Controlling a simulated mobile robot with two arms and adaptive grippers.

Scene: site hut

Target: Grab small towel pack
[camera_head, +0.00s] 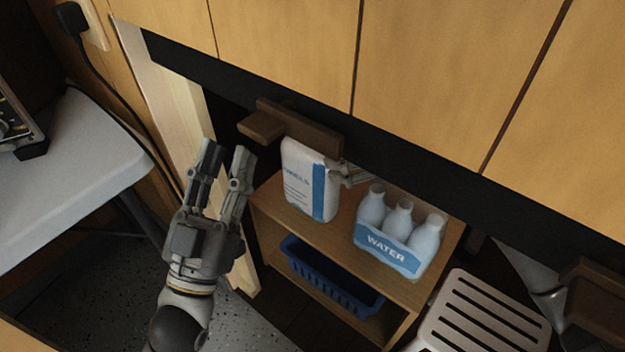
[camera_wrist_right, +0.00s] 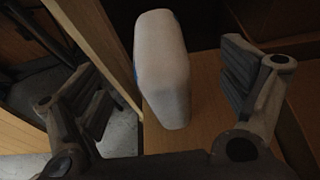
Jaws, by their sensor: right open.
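The small towel pack (camera_head: 309,180) is white with a blue stripe and stands upright on the top of a low wooden shelf (camera_head: 276,212). In the right wrist view the pack (camera_wrist_right: 161,68) stands between the fingers of my right gripper (camera_wrist_right: 168,75), which is open, with a visible gap on each side. In the head view part of my right gripper (camera_head: 347,174) shows at the pack's right edge; the rest is hidden behind the dark panel. My left gripper (camera_head: 224,153) is open and empty, left of the pack and apart from it.
A water bottle pack (camera_head: 388,255) stands right of the towel pack on the same shelf. A blue basket (camera_head: 325,289) sits below. A slatted stool (camera_head: 483,318) is at lower right, a pale table (camera_head: 70,180) at left.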

